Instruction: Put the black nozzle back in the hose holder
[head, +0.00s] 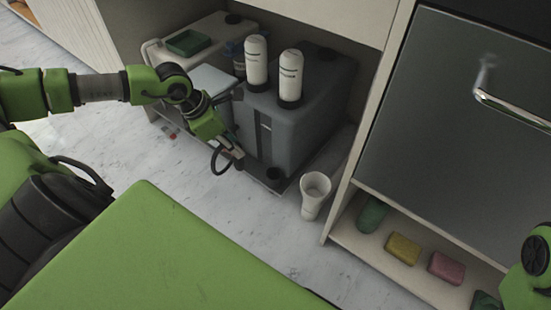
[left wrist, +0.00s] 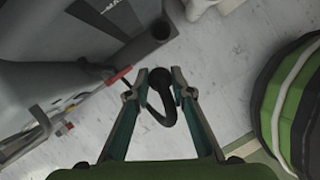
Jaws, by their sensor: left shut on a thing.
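My left gripper (head: 236,158) is shut on the black nozzle, low in front of the grey tank. In the left wrist view the nozzle (left wrist: 160,80) sits between the two fingertips (left wrist: 160,74), and its black hose curls below it. The hose loop (head: 215,160) also shows just left of the gripper in the head view. A dark round holder (head: 273,175) stands at the tank's front lower edge, right of the gripper and apart from it. It shows in the left wrist view as a dark cylinder (left wrist: 162,29) beyond the fingertips. My right gripper is not in view.
The grey tank (head: 282,139) carries two white bottles (head: 257,62). A cabinet with an open shelf holding sponges (head: 402,248) is at right. The marble floor (head: 180,185) in front is clear.

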